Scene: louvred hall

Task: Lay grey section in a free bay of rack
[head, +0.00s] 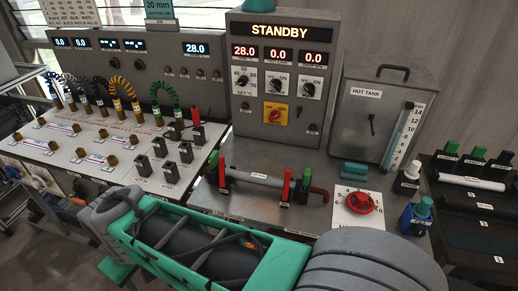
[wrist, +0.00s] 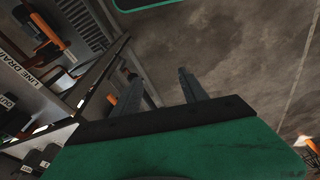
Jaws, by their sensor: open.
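A grey pipe section (head: 258,180) with a white label lies level on the bench, between green and red upright clamps. A paler grey-white section (head: 471,182) lies in the rack (head: 462,235) at the right edge of the head view. The rack is dark, and its nearer bays with small white labels look empty. My gripper (wrist: 153,72) shows in the wrist view, its two fingers apart with nothing between them. It is over the floor beside the bench's underside, away from both sections. I cannot make out its fingers in the head view.
A hot tank (head: 378,115), a red handwheel (head: 361,202) and a blue bottle (head: 416,214) stand near the bench section. A STANDBY panel (head: 277,80) rises behind it. A hose board (head: 95,150) is at left. Bare floor (wrist: 240,60) shows beside my gripper.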

